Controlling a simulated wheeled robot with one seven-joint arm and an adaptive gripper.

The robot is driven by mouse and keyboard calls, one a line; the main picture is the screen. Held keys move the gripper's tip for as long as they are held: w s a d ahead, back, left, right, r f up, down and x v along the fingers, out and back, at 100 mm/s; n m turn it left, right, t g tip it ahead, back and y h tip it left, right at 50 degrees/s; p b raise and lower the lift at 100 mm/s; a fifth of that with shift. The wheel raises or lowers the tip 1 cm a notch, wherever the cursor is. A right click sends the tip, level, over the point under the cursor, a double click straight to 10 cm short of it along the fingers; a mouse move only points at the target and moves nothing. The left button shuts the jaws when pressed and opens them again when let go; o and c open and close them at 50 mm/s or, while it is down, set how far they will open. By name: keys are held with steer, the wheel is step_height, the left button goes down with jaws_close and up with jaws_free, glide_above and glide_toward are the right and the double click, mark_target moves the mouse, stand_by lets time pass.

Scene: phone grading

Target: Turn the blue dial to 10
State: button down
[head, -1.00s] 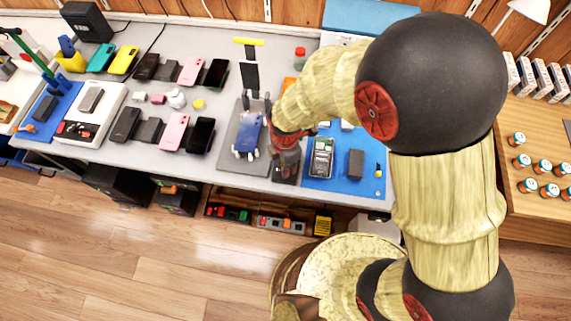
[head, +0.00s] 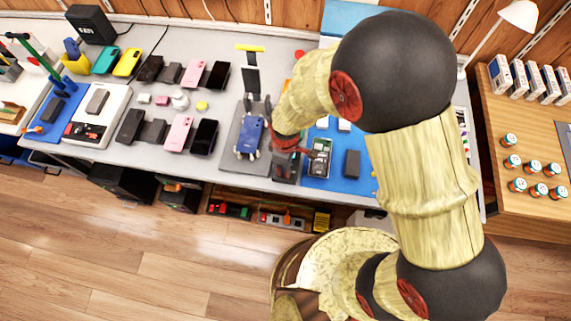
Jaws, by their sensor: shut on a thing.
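My gripper (head: 286,152) is low over a small dark box (head: 286,170) on the grey bench, between the grey mat and the blue mat. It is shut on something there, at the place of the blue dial. The dial itself is hidden behind my red wrist and fingers. I cannot read its scale or pointer.
An opened phone (head: 319,157) and a dark block (head: 352,163) lie on the blue mat (head: 335,183) to the right. Several phones fill the bench further left.

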steer(key=shift+m, duration=0.7)
steer(key=c, duration=1.6)
jaws_free()
step_height(320, 180, up, 12)
